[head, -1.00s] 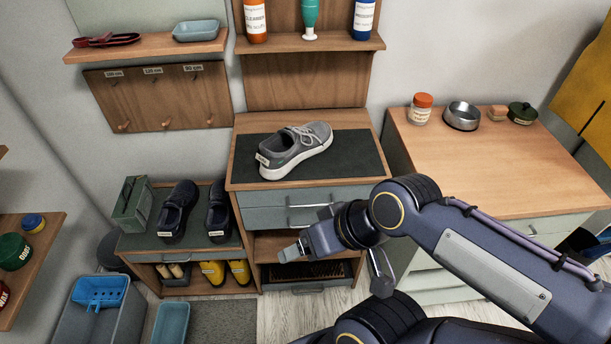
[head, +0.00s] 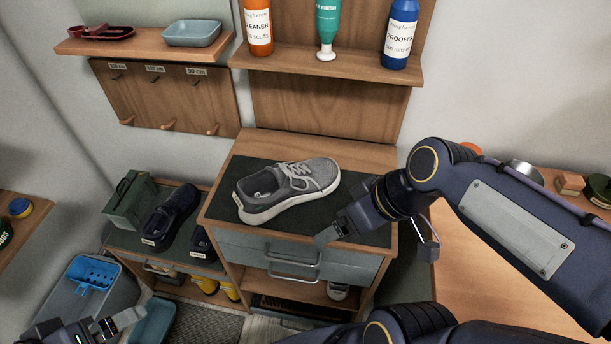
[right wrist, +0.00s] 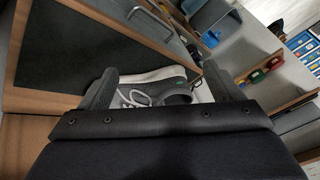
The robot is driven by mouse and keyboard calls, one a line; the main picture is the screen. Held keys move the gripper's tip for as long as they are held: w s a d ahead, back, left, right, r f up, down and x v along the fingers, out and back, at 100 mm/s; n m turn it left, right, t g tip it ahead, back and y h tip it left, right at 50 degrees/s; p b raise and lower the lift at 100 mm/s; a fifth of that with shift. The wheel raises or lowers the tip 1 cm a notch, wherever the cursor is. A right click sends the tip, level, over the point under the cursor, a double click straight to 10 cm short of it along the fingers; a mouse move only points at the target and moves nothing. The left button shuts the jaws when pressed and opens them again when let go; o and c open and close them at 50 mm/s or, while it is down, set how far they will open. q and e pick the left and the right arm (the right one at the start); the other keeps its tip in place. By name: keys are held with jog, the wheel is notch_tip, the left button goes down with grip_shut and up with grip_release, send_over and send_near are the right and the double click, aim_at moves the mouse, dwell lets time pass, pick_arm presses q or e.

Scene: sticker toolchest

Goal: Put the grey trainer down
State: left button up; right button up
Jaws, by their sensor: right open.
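The grey trainer (head: 287,190), with white sole and laces, lies upright on the dark mat (head: 355,228) on top of the drawer cabinet. Its toe points right. My right gripper (head: 332,234) is over the mat's front right part, in front of and to the right of the trainer, apart from it in the head view. In the right wrist view its fingers (right wrist: 158,86) are spread, and the trainer (right wrist: 150,92) shows beyond and between them. My left gripper (head: 118,322) is at the lower left corner; its jaw opening is unclear.
A shelf (head: 330,65) with several bottles is above the cabinet. Dark shoes (head: 172,218) and a green box (head: 130,200) stand on a lower bench at left. A grey bin (head: 75,295) is near my left gripper. A wooden counter (head: 470,260) is at right.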

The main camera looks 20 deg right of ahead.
aim_at(300, 174)
jog(key=w+f+n+y+b, duration=0.1)
jog(key=w+f+n+y, duration=0.1)
jog(key=w+n, duration=0.1)
jog(key=w+d+f+n+g+y+b, duration=0.1)
jog(key=w+n+y+b, duration=0.1)
jog(key=w+n, duration=0.2)
jog(key=w+f+n+y+b, duration=0.1)
jog(key=w+f+n+b, duration=0.1)
jog(key=w+n, duration=0.1)
jog(key=shift+w+d+f+n+g+y, duration=0.15)
jog(key=shift+w+d+g+y, duration=0.05)
jog(key=shift+w, duration=0.2)
jog(key=shift+w+d+f+n+g+y, duration=0.15)
jog(key=shift+w+g+y, duration=0.05)
jog(key=shift+w, duration=0.15)
jog(key=w+d+n+y, duration=0.1)
jog(key=w, duration=0.1)
jog(key=w+d+n+t+y+b, duration=0.1)
jog(key=w+d+n, duration=0.1)
jog(key=w+d+n+t+y+b, duration=0.1)
jog(key=w+n+y, duration=0.1)
jog(key=shift+d+f, duration=0.35)
jog(key=x, duration=0.7)
jog(key=shift+w+a+r, duration=0.2)
jog(key=shift+w+a, duration=0.1)
jog(key=shift+a, duration=0.05)
jog(key=shift+c, duration=0.5)
jog(key=shift+n, duration=0.3)
jog(key=c, duration=1.2)
